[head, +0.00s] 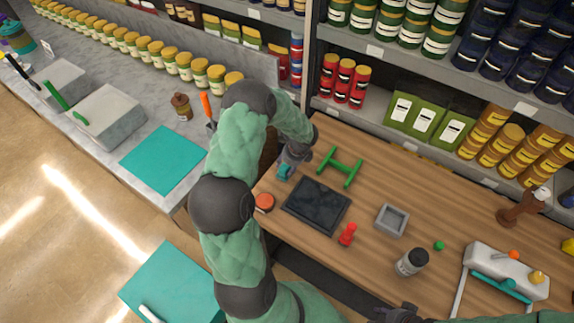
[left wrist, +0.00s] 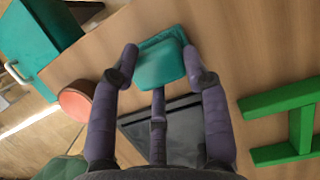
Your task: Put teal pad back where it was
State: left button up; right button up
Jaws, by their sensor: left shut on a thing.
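My left gripper (head: 290,160) is at the left back part of the wooden table, shut on the teal pad (left wrist: 160,65). In the left wrist view, the fingers are on either side of the pad and a third finger is below it. A darker teal square rim (left wrist: 166,36) shows just behind the pad; I cannot tell whether the pad touches it. In the head view, only a small teal patch (head: 284,171) shows under the gripper. A dark part of my right gripper (head: 400,313) shows at the bottom edge; its fingers are unclear.
A black tray (head: 316,205), a green H-shaped piece (head: 340,166) and an orange-red round piece (head: 264,203) surround the gripper. A red peg (head: 347,234), grey square dish (head: 391,220) and jar (head: 411,262) stand farther right. Shelves (head: 400,60) rise behind.

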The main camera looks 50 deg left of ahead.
pick_arm(q)
jog(key=shift+f, duration=0.1)
jog(key=o, duration=1.3)
jog(key=v, duration=1.2)
